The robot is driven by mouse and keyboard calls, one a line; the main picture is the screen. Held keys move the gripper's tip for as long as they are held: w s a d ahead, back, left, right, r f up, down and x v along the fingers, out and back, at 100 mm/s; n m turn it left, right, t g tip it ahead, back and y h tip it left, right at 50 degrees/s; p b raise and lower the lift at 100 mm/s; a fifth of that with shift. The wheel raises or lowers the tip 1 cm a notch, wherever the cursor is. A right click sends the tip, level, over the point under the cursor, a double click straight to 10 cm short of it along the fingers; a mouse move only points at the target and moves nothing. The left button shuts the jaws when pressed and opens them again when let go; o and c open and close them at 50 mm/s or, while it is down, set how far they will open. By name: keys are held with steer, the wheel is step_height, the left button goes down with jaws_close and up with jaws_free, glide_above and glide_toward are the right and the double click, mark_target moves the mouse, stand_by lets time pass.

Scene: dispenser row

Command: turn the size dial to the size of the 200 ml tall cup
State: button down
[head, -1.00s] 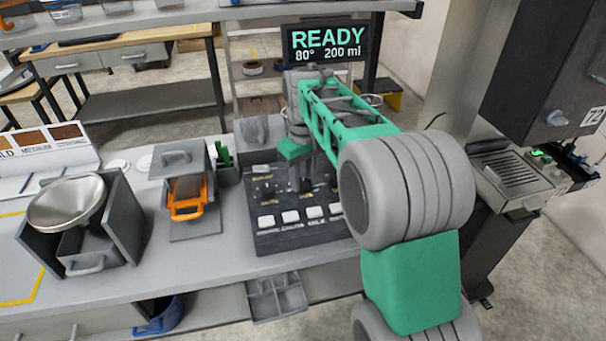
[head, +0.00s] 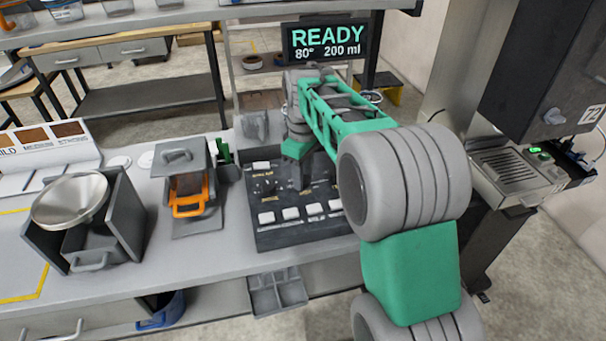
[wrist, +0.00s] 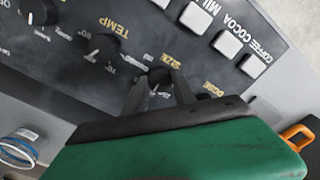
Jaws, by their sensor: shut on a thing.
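The dark control panel (head: 272,236) lies on the counter, with several white buttons along its front. In the wrist view its size dial (wrist: 158,77) sits by yellow "SIZE" lettering. My gripper (wrist: 159,92) points down at the panel and its two dark fingers are shut on this dial. In the head view my gripper (head: 305,182) is partly hidden by my arm. The screen (head: 325,41) above reads "READY", "80°" and "200 ml". I cannot make out the 200 ml tall cup.
The temp dial (wrist: 101,48) is beside the size dial. An orange-handled grey unit (head: 183,218) stands left of the panel, and a holder with a metal funnel (head: 70,199) is farther left. A grey machine with a drip tray (head: 508,165) is at the right.

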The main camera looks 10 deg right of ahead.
steer(key=c, duration=1)
jaws_free()
step_height(320, 180, up, 8)
steer(key=shift+f, duration=0.1)
